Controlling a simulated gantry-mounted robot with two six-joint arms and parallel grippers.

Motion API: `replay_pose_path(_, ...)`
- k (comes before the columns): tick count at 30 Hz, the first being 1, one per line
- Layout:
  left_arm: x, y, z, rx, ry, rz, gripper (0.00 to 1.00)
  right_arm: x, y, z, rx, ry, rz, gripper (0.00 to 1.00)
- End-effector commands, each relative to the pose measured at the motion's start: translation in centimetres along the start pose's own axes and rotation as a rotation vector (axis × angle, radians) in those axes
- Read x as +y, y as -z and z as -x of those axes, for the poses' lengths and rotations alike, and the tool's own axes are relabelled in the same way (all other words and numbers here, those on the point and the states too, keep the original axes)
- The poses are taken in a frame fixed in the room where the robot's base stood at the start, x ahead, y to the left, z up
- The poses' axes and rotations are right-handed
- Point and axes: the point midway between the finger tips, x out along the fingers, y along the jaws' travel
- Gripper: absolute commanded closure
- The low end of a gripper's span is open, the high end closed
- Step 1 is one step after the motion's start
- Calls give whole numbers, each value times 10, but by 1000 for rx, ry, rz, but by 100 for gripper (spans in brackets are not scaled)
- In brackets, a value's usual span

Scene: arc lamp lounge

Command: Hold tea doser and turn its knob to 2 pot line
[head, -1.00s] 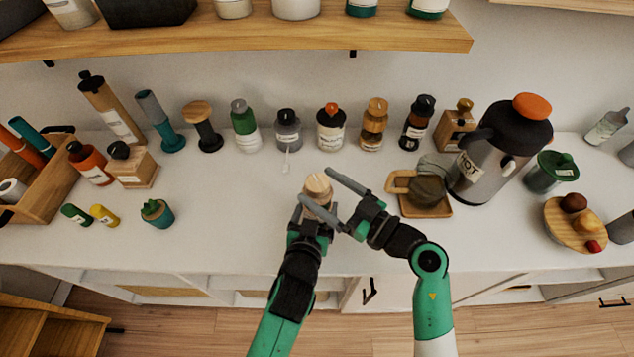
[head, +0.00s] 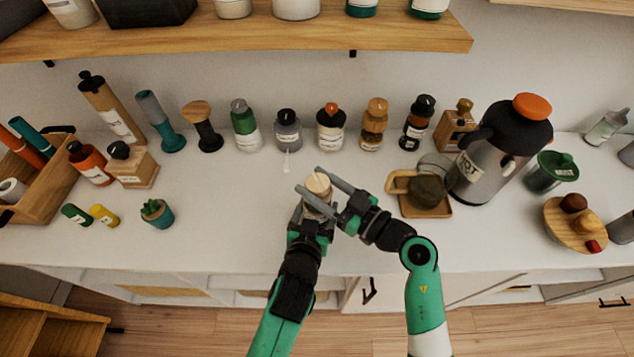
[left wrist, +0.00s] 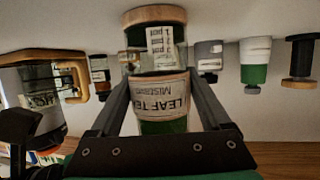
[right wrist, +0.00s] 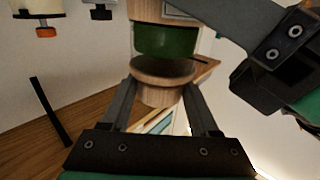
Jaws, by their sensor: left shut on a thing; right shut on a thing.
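The tea doser (head: 318,185) is upright above the front of the counter. The left wrist view shows it upside down, with a LEAF TEA label (left wrist: 160,98), a clear section with a printed scale (left wrist: 160,46) and a wooden base (left wrist: 155,14). My left gripper (left wrist: 160,88) is shut on its body. My right gripper (head: 308,178) is shut around the wooden knob (right wrist: 160,92) at the top, below the green part (right wrist: 165,40) in the inverted right wrist view.
Several bottles and jars stand along the back, including a green bottle (head: 243,122). A brown pot sits on a wooden coaster (head: 428,209), beside a HOT flask (head: 492,170). A small potted plant (head: 157,213) is at left.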

Motion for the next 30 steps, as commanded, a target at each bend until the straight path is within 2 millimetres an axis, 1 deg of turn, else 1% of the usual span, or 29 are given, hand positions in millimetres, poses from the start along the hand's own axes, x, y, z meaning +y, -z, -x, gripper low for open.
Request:
replay_pose_path(3, 0, -1, 0, -2, 1, -1, 100, -1, -3, -1, -7, -54, 0, 94)
replay_pose_path(9, 0, -1, 0, -1, 0, -2, 100, -1, -4, -1, -10, -206, 0, 94)
replay_pose_path(12, 0, -1, 0, -1, 0, -1, 100, 0, -3, 0, -6, -252, 1, 94)
replay_pose_path(23, 0, -1, 0, -2, 0, 0, 100, 0, -2, 0, -3, -273, 1, 94)
replay_pose_path(24, 0, -1, 0, -2, 0, 0, 100, 0, -2, 0, -3, -273, 1, 31)
replay_pose_path(28, 0, -1, 0, -2, 0, 0, 100, 0, -1, 0, -2, -273, 2, 8)
replay_pose_path(30, 0, -1, 0, -2, 0, 0, 100, 0, -1, 0, -1, -273, 2, 8)
